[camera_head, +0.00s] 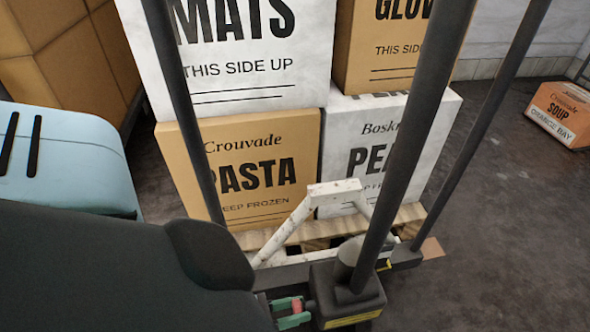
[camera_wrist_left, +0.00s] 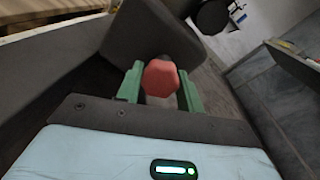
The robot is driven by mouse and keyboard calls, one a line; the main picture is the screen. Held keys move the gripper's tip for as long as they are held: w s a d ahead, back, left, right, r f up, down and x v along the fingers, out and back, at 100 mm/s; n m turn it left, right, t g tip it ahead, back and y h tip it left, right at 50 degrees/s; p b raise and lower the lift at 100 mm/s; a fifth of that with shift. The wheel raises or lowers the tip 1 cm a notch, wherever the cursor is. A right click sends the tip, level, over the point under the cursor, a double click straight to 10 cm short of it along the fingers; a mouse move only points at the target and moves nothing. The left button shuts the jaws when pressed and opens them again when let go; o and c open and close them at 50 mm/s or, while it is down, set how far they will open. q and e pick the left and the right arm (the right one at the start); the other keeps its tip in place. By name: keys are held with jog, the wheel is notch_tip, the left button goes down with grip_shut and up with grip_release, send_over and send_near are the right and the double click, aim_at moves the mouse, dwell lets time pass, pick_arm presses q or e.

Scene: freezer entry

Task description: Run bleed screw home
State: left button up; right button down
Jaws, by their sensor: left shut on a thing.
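The bleed screw has a red faceted head (camera_wrist_left: 160,77), and it shows small in the head view (camera_head: 297,307). It sits at the side of a dark pump block (camera_head: 347,298) with a yellow label, low on the pallet truck. My left gripper (camera_head: 290,312) has green fingers, one on each side of the red head, and is shut on it. The fingers also show in the left wrist view (camera_wrist_left: 161,90). The screw's shank and seat are mostly hidden behind the head, so I cannot tell how deep it sits. My right gripper is not in view.
Dark upright bars (camera_head: 405,150) of the truck rise in front of stacked cartons, including a pasta carton (camera_head: 185,150), on a wooden pallet (camera_head: 410,214). A white bracket (camera_head: 285,232) stands behind the block. A soup carton (camera_head: 560,115) lies at right; floor (camera_head: 500,230) before it is clear.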

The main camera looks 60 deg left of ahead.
pick_arm(q)
jog(key=shift+s+a+f, duration=0.2)
jog(key=shift+a, duration=0.05)
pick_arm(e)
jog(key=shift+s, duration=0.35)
pick_arm(q)
jog(key=o, duration=1)
jog(key=shift+r, duration=0.1)
jog(key=shift+w+d, duration=0.1)
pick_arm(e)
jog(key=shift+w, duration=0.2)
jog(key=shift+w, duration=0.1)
pick_arm(q)
jog(key=p+v, duration=0.2)
jog(key=v, duration=0.6)
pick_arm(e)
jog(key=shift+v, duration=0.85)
pick_arm(q)
jog(key=shift+d+r, duration=0.1)
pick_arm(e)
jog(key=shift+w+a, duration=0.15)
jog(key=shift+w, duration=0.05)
